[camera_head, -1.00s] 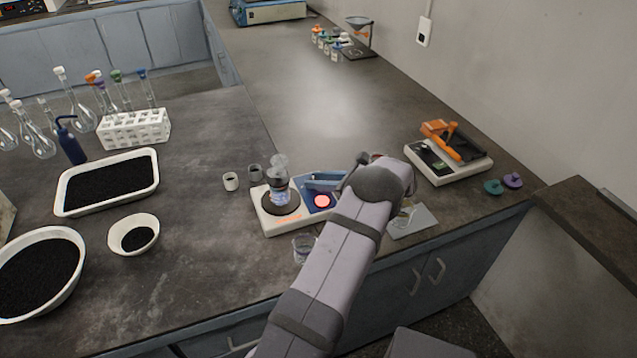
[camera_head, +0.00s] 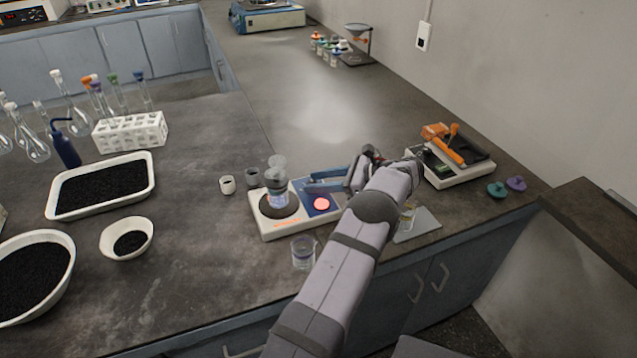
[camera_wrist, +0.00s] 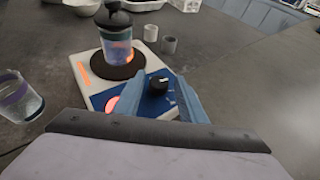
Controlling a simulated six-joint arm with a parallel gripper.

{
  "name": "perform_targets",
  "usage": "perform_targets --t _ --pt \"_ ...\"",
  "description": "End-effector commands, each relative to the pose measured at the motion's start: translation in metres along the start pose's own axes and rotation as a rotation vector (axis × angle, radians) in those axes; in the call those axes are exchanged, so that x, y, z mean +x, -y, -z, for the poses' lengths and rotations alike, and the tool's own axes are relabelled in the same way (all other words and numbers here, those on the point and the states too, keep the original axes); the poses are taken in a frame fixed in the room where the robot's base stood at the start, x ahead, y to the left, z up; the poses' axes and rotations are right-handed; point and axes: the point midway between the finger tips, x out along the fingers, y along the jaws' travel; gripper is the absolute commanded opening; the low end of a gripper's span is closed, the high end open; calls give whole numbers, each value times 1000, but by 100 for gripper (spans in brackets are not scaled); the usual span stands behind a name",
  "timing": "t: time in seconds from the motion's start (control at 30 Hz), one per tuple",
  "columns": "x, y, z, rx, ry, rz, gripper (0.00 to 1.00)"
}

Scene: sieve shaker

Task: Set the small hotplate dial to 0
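The small hotplate (camera_head: 266,228) is a white box with a round dark plate, a blue panel and an orange lit readout. It also shows in the wrist view (camera_wrist: 80,68). A red glowing round spot (camera_head: 321,204) is on the same panel. My gripper (camera_wrist: 153,87) is open, its blue fingers on either side of the dial in the picture. Whether they touch it, I cannot tell. In the head view my gripper (camera_head: 322,183) is over the panel.
A lidded clear vessel (camera_wrist: 116,42) stands on the hot plate. A glass beaker (camera_head: 303,252) stands close in front, and two small cups (camera_head: 228,185) stand behind left. A balance-like device (camera_head: 452,160) with an orange-handled tool is to the right.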

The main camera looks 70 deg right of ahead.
Motion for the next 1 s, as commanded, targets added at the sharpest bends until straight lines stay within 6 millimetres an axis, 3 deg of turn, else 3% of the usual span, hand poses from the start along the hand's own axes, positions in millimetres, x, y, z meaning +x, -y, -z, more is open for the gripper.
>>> perform_targets --t 0.43,0.8,1.0 --pt "-5 0 3 3 -2 0 43" --pt "-53 0 3 2 -2 0 43" --pt "-69 0 2 1 -2 0 43"
